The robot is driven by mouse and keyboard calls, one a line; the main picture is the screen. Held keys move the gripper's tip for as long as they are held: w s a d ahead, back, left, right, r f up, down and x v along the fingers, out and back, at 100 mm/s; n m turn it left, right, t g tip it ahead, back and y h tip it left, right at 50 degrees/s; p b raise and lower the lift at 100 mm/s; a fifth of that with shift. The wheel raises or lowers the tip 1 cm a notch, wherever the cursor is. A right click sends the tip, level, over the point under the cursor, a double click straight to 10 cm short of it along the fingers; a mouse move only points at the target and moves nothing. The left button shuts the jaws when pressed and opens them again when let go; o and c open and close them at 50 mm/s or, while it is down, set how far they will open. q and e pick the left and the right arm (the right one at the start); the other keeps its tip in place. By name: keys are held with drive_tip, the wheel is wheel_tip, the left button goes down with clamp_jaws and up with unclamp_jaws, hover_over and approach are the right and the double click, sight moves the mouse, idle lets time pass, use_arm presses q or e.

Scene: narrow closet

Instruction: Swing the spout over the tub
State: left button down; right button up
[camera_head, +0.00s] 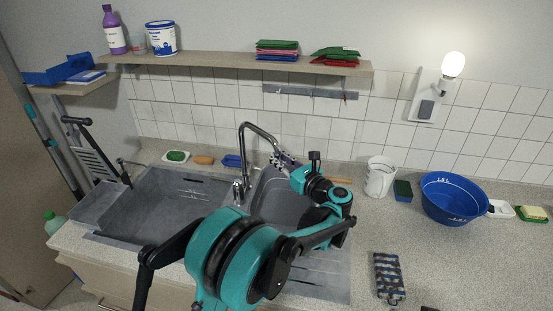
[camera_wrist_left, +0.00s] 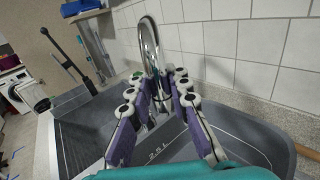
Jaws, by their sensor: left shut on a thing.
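The chrome spout (camera_head: 247,135) stands at the back of the sink and arches towards the right; it also shows in the wrist view (camera_wrist_left: 149,45). My left gripper (camera_head: 281,160) is shut on the spout's outer end, with its fingers on both sides of it in the wrist view (camera_wrist_left: 160,92). Below the gripper is the right grey basin (camera_head: 270,200), partly hidden by my arm; the wrist view shows a basin marked 2.5 L (camera_wrist_left: 158,154). The left grey basin (camera_head: 165,205), also with white marks, lies left of the spout. My right gripper is out of view.
A blue bowl (camera_head: 452,199), white cups (camera_head: 380,177) and a sponge (camera_head: 403,191) stand on the counter at right. A striped cloth (camera_head: 388,274) lies nearer. A wall shelf (camera_head: 225,62) runs above the sink. A black-handled tool (camera_head: 95,140) stands at left.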

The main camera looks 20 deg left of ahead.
use_arm(q)
drive_tip(key=shift+w+d+r, duration=0.1)
drive_tip(key=shift+w+d, duration=0.05)
drive_tip(key=shift+d, duration=0.05)
drive_tip(key=c, duration=1.4)
unclamp_jaws()
drive_tip(key=shift+d, duration=0.15)
drive_tip(key=v, duration=1.2)
